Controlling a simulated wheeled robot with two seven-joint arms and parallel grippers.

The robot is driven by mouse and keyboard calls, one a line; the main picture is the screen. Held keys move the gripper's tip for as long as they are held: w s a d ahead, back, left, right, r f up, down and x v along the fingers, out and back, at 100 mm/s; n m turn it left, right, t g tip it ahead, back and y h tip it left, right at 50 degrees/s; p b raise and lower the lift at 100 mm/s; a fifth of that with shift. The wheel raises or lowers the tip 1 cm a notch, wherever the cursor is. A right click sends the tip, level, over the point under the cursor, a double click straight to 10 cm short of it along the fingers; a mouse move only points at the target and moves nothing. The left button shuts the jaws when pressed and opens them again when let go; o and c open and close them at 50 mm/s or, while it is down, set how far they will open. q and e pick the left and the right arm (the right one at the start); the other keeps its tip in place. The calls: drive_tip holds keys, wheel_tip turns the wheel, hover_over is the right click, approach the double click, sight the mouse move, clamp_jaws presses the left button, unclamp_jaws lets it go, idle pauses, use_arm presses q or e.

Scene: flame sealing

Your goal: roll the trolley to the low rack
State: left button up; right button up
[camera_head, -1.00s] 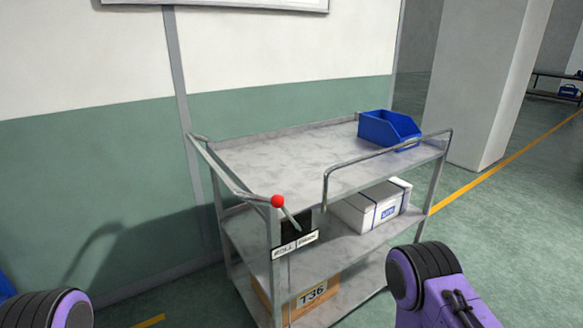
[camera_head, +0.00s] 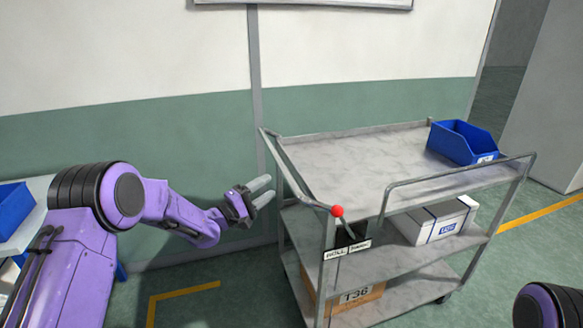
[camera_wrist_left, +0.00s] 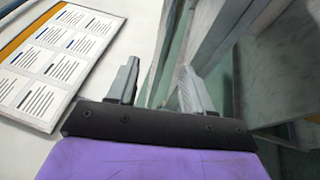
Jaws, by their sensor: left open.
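The grey metal trolley (camera_head: 330,165) stands by the wall, with three shelves and tubular rails. A lever with a red knob (camera_head: 338,211) is at its near left corner, above a label plate reading ROLL and a second, blurred word (camera_head: 347,250). My left gripper (camera_head: 265,190) is open and empty, just left of the trolley's left handle rail (camera_head: 290,168), and appears apart from it. In the left wrist view the open fingers (camera_wrist_left: 157,85) show with grey trolley parts beyond on the right. My right gripper is out of view; only part of my right arm shows at the lower right.
A blue bin (camera_head: 462,143) sits on the top shelf, a white box (camera_head: 435,220) on the middle one, and a cardboard box marked T36 (camera_head: 355,298) on the bottom. A pillar (camera_head: 550,110) stands at the right. A table with a blue bin (camera_head: 14,208) is at the left edge.

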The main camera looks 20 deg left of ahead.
use_arm(q)
drive_tip(key=p+x, duration=0.2)
drive_tip(key=x, duration=0.8)
drive_tip(key=shift+f, duration=0.2)
drive_tip(key=shift+w+d, duration=0.15)
clamp_jaws()
